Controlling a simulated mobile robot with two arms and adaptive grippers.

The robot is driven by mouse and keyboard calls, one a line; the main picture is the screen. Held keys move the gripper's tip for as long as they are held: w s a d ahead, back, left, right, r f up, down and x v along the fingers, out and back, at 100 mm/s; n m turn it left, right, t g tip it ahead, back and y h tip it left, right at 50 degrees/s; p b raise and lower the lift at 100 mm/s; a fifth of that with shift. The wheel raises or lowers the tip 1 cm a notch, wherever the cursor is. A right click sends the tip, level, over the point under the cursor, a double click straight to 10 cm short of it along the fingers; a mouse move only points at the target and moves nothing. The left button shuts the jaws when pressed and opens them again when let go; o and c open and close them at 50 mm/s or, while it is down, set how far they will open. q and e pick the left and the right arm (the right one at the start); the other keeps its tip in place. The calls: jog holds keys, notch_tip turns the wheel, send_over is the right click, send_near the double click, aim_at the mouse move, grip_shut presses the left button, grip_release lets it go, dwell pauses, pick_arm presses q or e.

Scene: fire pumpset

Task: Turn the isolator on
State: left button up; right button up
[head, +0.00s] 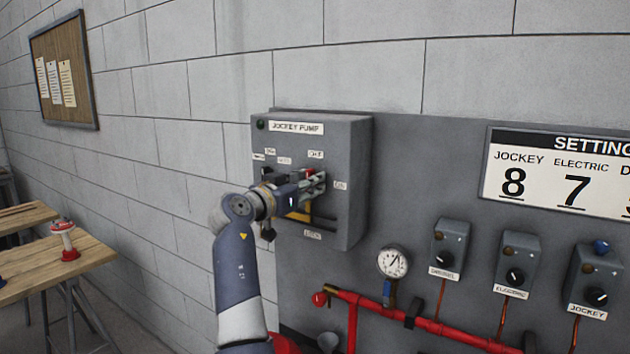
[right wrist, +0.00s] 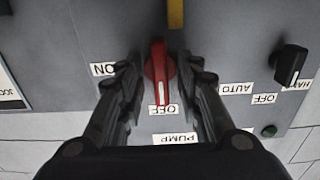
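The isolator's red handle (right wrist: 158,72) is on the grey jockey pump panel (head: 345,150). In the right wrist view it lies in line with the OFF label (right wrist: 163,110), and the ON label (right wrist: 103,69) is to its left. My right gripper (right wrist: 164,84) is open, with one finger on each side of the handle and a visible gap on both sides. In the head view my right gripper (head: 312,187) is in front of the panel and hides most of the handle. My left gripper is not in view.
A black selector knob (right wrist: 289,64) sits right of the handle in the right wrist view, with a yellow strip (right wrist: 175,14) above. In the head view, a gauge (head: 393,262), red pipe (head: 400,327) and several switch boxes (head: 450,248) are right of the panel. Wooden tables (head: 90,252) stand left.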

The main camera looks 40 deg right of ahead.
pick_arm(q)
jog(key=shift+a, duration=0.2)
pick_arm(e)
jog(key=shift+a, duration=0.15)
jog(key=shift+a+r, duration=0.1)
jog(key=shift+c, duration=0.6)
jog(key=shift+s, duration=0.1)
grip_shut()
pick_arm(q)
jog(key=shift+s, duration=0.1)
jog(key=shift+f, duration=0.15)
